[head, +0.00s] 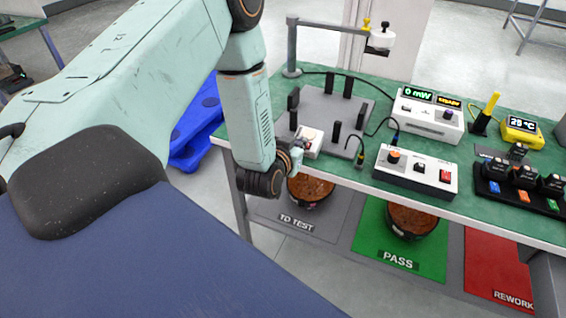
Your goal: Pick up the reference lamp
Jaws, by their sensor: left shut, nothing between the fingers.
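I cannot tell for sure which thing is the reference lamp. A small black block (517,152) stands at the right of the green bench, by a dark mat whose label is too small to read. Just in front of it, a black holder (545,205) carries several black units with blue, orange and green tags. My left gripper (298,150) is shut and empty at the bench's front edge, beside a white block (310,141) on a grey plate. It is far to the left of the black units. My right gripper is not in view.
The grey plate (335,105) has several black upright posts. A power meter (427,116), a switch box (415,173) and a yellow temperature display (522,132) stand rightward. A sensor arm (330,28) overhangs the back. Bowls (412,222) sit below on TO TEST and PASS areas.

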